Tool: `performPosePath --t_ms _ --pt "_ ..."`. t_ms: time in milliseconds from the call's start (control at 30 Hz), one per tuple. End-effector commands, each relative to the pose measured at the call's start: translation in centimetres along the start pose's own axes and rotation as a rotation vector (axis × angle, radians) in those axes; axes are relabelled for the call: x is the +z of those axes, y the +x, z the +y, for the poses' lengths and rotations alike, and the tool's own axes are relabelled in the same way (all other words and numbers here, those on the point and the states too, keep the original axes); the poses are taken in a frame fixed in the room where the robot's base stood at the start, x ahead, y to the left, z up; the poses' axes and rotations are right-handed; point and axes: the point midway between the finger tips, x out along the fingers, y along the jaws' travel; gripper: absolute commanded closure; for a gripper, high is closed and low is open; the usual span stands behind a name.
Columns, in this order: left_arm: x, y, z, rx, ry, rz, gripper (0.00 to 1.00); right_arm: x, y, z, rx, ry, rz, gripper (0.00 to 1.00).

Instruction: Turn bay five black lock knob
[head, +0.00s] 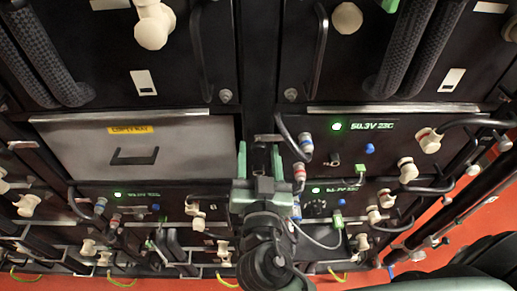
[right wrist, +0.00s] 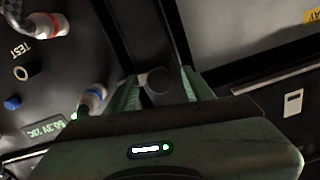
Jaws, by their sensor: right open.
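A black round knob (right wrist: 157,80) shows in the right wrist view on the dark upright post between two bays. My right gripper (head: 259,160) is in front of this post in the head view, its two green fingers apart. In the right wrist view the open fingers (right wrist: 160,90) stand on either side of the knob. I cannot tell whether they touch it. No bay number is readable, so I cannot tell which bay the knob belongs to. In the head view the gripper hides much of the knob area. My left gripper is not in view.
Left of the post is a grey blank panel (head: 140,148) with a yellow label. Right of it is a black battery front (head: 400,150) with a lit 50.3V display. Cable connectors (head: 306,143) and a red-banded one (head: 299,172) hang close beside my right gripper.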

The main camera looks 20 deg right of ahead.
Motion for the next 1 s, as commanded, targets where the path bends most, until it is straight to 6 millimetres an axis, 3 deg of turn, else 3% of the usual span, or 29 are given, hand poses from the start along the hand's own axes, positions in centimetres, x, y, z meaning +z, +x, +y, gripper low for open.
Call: performPosePath --t_ms 67,200,267,667,1000 --pt "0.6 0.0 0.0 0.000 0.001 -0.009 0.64 0.0 0.0 0.0 0.000 0.000 0.000 0.48" --pt "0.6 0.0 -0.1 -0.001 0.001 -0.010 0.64 0.0 0.0 0.0 0.000 0.000 0.000 0.87" --pt "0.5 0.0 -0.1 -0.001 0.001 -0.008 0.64 0.0 0.0 0.0 0.000 0.000 0.000 1.00" --pt "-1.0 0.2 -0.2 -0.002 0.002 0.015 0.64 0.0 0.1 0.1 0.002 -0.062 0.001 1.00" --pt "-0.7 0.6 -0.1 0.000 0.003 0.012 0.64 0.0 0.1 0.1 0.003 -0.316 0.002 1.00"
